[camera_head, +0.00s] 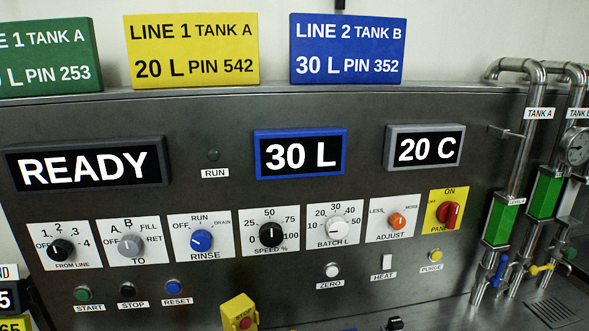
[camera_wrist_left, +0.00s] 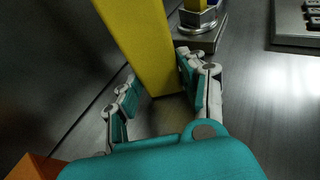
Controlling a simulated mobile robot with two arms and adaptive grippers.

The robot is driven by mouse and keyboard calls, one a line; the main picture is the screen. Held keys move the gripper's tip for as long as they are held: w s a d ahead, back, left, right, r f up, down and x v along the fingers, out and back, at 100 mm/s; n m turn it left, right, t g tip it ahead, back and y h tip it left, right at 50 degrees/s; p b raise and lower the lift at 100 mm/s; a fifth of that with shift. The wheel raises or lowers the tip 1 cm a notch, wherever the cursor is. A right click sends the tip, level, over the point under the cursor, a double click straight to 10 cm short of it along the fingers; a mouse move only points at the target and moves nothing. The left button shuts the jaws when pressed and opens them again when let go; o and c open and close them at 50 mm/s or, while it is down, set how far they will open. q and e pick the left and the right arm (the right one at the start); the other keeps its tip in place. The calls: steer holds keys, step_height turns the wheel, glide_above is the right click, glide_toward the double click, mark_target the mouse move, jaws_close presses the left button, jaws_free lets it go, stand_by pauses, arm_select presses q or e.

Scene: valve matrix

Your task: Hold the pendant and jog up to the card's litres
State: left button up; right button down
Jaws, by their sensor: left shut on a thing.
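The yellow pendant with a red STOP button (camera_head: 240,312) shows at the bottom of the head view, its lower part cut off. In the left wrist view, my left gripper (camera_wrist_left: 158,76) is shut on the yellow pendant (camera_wrist_left: 135,35), with a teal finger on each side of it. Three cards stand along the panel's top: a green card (camera_head: 45,55), a yellow card (camera_head: 192,50) reading 20 L, and a blue card (camera_head: 347,50) reading LINE 2 TANK B 30 L. The blue-framed display (camera_head: 300,153) reads 30 L. My right gripper is not in view.
Other displays read READY (camera_head: 87,165) and 20 C (camera_head: 424,148). A row of knobs includes BATCH L (camera_head: 336,229) and the orange ADJUST (camera_head: 397,221). Below are START (camera_head: 83,294), STOP (camera_head: 128,290) and RESET (camera_head: 173,286) buttons. Pipes with green gauges (camera_head: 500,221) stand at right.

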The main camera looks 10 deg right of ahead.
arm_select(q)
steer(key=o, duration=0.9)
steer(key=shift+o, duration=0.2)
steer(key=shift+a, duration=0.1)
